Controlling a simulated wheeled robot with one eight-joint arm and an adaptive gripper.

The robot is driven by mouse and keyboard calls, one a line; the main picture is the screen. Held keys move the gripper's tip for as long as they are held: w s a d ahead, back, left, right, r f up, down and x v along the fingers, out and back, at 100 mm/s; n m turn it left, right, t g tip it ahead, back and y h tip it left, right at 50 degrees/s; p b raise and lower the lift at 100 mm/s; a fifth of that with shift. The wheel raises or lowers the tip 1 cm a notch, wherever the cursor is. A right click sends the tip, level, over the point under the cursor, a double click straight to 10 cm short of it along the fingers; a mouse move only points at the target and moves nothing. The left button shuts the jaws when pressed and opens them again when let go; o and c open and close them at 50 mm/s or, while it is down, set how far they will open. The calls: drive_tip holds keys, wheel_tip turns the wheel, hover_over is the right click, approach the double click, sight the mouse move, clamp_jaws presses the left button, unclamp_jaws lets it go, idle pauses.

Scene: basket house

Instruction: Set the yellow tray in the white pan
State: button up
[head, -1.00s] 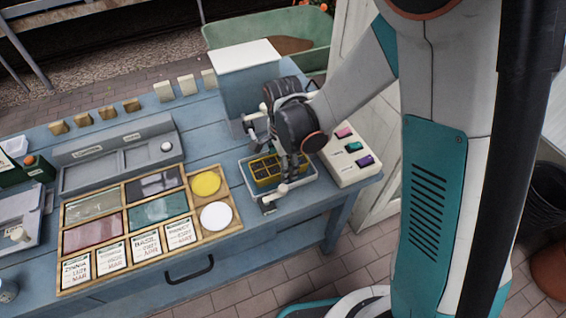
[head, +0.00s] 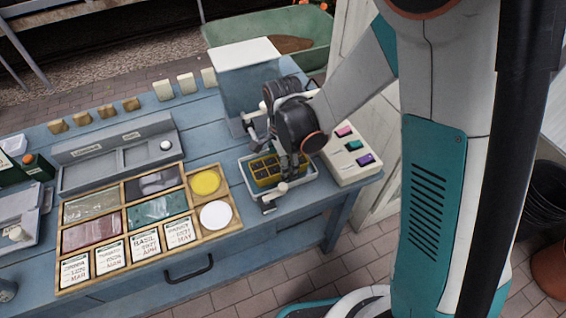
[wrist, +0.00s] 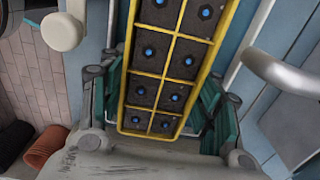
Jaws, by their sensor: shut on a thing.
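The yellow tray (head: 264,171) is a grid frame with dark cells and small blue dots. It also shows large in the wrist view (wrist: 172,88). My gripper (head: 286,158) is shut on the tray from above. In the wrist view, teal finger parts of my gripper (wrist: 165,105) flank the tray. The white pan (head: 309,173) is a shallow rectangular dish at the bench's right end. The tray appears within the pan's outline. My gripper hides part of both, and I cannot tell whether the tray touches the pan's floor.
A white panel with coloured buttons (head: 345,165) stands right of the pan. A bluish bin with a white top (head: 243,56) stands behind. A wooden seed-packet organiser (head: 150,215) lies to the left. The blue bench's front edge (head: 290,238) is close to the pan.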

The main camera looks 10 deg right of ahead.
drive_tip(key=shift+f+b, duration=0.35)
drive_tip(key=shift+f, duration=0.05)
idle(0.4)
drive_tip(key=o, duration=1.4)
drive_tip(key=shift+o, duration=0.2)
drive_tip(key=o, duration=0.4)
drive_tip(key=shift+r+p, duration=2.8)
drive_tip(key=shift+r, duration=1.25)
